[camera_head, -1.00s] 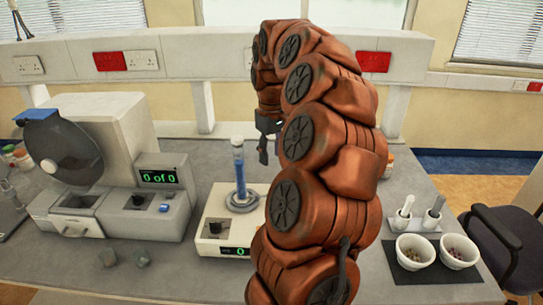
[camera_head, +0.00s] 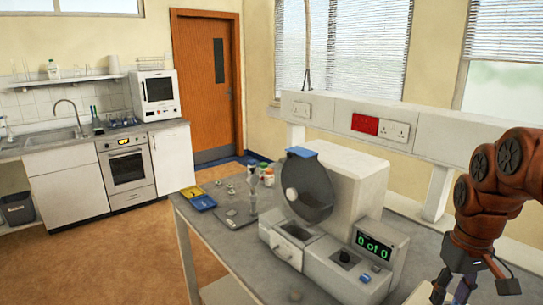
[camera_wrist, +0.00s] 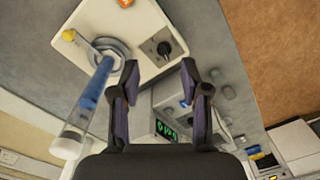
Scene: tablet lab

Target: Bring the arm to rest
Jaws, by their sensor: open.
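My orange arm (camera_head: 495,185) shows at the right edge of the head view, partly cut off by the frame. My gripper (camera_head: 485,282) hangs at its end, low in that view, pointing down over the bench. In the wrist view my gripper (camera_wrist: 160,72) is open, with its two dark fingers apart and nothing between them. A white device (camera_wrist: 148,30) lies beyond the fingertips, with a clear tube with blue in it (camera_wrist: 92,95) standing at its left, beside the left finger. The tube does not touch the fingers as far as I can tell.
A counting machine reading "0 of 0" (camera_head: 376,248) stands on the bench (camera_head: 225,240), left of my gripper. Blue and yellow trays (camera_head: 198,200) and small jars are at the bench's far left end. Open floor (camera_head: 120,235) lies between the bench and the kitchen units.

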